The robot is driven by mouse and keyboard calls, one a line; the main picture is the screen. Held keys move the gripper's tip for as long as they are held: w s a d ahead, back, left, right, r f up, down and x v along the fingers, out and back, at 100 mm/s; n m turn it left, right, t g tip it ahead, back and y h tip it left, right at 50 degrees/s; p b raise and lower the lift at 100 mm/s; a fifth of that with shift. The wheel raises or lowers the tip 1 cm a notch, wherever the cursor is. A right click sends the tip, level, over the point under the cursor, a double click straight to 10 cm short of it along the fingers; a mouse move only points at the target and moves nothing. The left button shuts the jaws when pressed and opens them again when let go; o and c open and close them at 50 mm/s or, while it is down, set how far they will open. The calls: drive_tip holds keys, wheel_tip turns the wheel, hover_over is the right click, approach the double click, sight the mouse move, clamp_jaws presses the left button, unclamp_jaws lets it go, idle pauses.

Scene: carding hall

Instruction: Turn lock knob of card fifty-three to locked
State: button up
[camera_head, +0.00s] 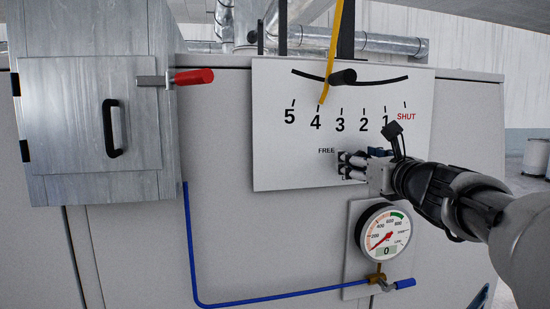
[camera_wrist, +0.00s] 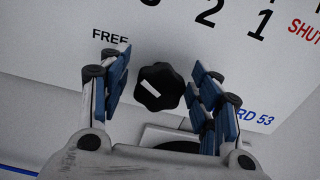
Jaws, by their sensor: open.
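The black lobed lock knob (camera_wrist: 159,87) shows in the wrist view on a white panel, with "CARD 53" lettering partly covered at its lower right. A short white mark lies slanted on the left part of its face. The word FREE (camera_wrist: 110,35) is printed at its upper left; the locked label is not visible. My gripper (camera_wrist: 160,70) is open, its blue-padded fingers on either side of the knob, with a visible gap on each side.
A numbered scale with SHUT (camera_head: 406,117) and a yellow lever (camera_head: 331,65) is above my gripper. A pressure gauge (camera_head: 385,230) with a blue-handled valve (camera_head: 404,284) is close below. A red-handled latch (camera_head: 194,76) and grey door (camera_head: 80,120) are at left.

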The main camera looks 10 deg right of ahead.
drive_tip(key=shift+s+r, duration=0.1)
drive_tip(key=shift+s, duration=0.15)
drive_tip(key=shift+c, duration=0.8)
drive_tip(key=shift+w, duration=0.2)
drive_tip(key=shift+c, duration=1.4)
drive_tip(key=c, duration=0.6)
drive_tip(key=shift+c, duration=0.2)
